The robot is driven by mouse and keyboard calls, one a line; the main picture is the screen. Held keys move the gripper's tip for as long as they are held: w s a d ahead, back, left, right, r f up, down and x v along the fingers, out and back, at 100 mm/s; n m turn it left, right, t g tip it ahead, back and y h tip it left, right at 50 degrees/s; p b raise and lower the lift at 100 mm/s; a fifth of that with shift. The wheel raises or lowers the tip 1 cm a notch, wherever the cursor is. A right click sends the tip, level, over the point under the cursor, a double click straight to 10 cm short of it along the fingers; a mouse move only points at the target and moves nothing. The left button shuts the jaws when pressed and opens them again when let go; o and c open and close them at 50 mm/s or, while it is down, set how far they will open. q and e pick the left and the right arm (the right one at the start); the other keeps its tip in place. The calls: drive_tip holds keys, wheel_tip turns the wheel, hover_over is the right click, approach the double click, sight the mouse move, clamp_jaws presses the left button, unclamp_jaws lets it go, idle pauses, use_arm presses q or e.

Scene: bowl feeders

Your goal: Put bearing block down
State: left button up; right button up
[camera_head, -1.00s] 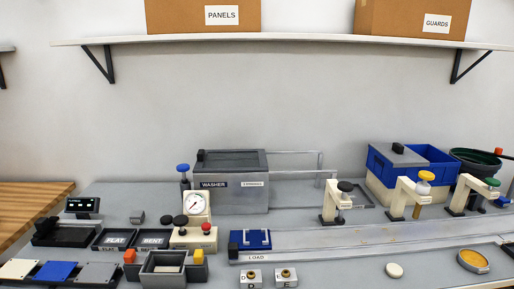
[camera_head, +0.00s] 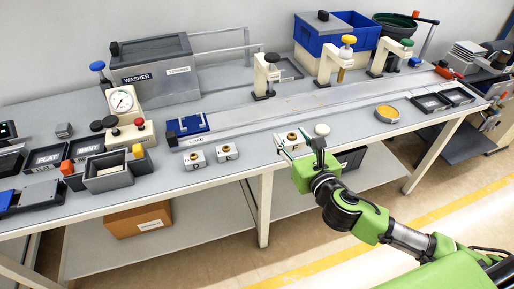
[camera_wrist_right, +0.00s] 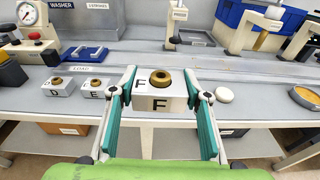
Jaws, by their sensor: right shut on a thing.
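My right gripper (camera_head: 291,147) is shut on a white bearing block marked F (camera_wrist_right: 160,104), which has a brass bearing on top. The two teal-lined fingers (camera_wrist_right: 160,92) grip its left and right sides, and it looks upright. In the head view this block (camera_head: 292,136) is at the bench's front edge; I cannot tell whether it touches the bench. Two similar blocks stand to its left: block D (camera_wrist_right: 57,88) and block E (camera_wrist_right: 95,88). They also show in the head view, D (camera_head: 194,160) and E (camera_head: 227,152). My left gripper is not in view.
A white round disc (camera_head: 322,129) lies just right of the held block. A long grey rail (camera_head: 290,106) runs behind the blocks, with a blue fixture (camera_head: 188,124) at its left end. An amber dish (camera_head: 387,113) is farther right.

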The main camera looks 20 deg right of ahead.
drive_tip(key=shift+w+d+r+y, duration=0.3)
drive_tip(key=shift+w+d, duration=0.1)
drive_tip(key=shift+d, duration=0.05)
drive_tip(key=w+a+f, duration=0.4)
drive_tip(key=w, duration=0.4)
drive_tip(key=b, duration=0.1)
hover_over(257, 148)
drive_tip(key=s, duration=0.1)
drive_tip(key=f, duration=0.4)
drive_tip(key=shift+d+f, duration=0.25)
drive_tip(key=shift+f, duration=0.05)
drive_tip(key=f, duration=0.2)
drive_tip(key=w+f+b, duration=0.1)
drive_tip(key=shift+a+f, duration=0.25)
drive_tip(key=shift+a, duration=0.05)
drive_tip(key=shift+f, duration=0.3)
drive_tip(key=shift+f, duration=0.1)
